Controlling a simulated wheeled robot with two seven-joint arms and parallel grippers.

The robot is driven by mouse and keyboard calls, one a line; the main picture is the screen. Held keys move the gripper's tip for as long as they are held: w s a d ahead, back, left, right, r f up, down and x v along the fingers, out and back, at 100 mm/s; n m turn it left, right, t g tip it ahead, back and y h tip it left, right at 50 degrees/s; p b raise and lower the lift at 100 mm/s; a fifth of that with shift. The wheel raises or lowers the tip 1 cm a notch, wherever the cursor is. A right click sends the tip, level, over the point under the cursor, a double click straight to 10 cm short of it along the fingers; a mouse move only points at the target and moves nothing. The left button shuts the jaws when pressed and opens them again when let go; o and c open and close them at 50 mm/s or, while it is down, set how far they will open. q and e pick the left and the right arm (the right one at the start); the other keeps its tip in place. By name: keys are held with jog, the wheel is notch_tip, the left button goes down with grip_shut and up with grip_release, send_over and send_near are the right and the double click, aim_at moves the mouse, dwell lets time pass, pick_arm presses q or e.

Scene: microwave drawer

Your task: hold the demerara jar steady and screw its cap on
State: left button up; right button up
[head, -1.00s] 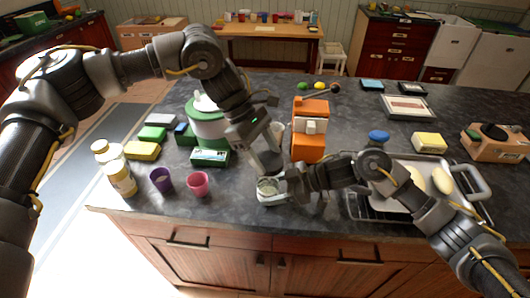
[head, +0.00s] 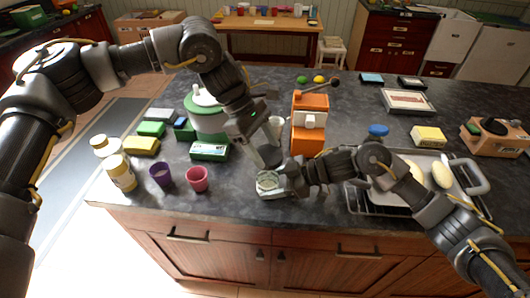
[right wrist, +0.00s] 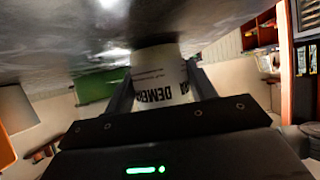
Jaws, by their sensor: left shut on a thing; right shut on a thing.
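The demerara jar (head: 268,182) stands near the counter's front edge, its pale round top showing in the head view. My right gripper (head: 284,182) is shut on it from the right. In the right wrist view the white jar (right wrist: 158,75), with dark label letters partly hidden, sits between the fingers of my right gripper (right wrist: 160,90). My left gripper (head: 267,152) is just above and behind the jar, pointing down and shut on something. A dark grey piece at its fingertips may be the cap, but its outline is unclear. It appears apart from the jar top.
A purple cup (head: 160,174) and a pink cup (head: 197,179) stand left of the jar. A green-and-white box (head: 209,151) lies behind them. An orange appliance (head: 308,125) stands behind the jar. A tray on a rack (head: 400,205) is at the right, beneath my right arm.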

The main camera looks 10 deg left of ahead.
aim_at(268, 180)
pick_arm(q)
jog(key=shift+f, duration=2)
dwell(4.0)
pick_arm(e)
jog(key=shift+o, duration=1)
jog(key=c, duration=0.7)
pick_arm(q)
jog(key=o, duration=1)
pick_arm(e)
jog(key=shift+c, duration=0.7)
pick_arm(q)
jog(key=c, duration=1.2)
jog(key=shift+o, duration=0.2)
jog(key=m+g, duration=0.1)
jog(key=m, duration=0.1)
jog(key=shift+m+y, duration=0.3)
jog(key=shift+m, duration=0.1)
jog(key=shift+m+g+y, duration=0.4)
jog(key=shift+m+g, duration=0.1)
jog(key=shift+m, duration=0.5)
pick_arm(e)
jog(key=shift+w+d, duration=0.1)
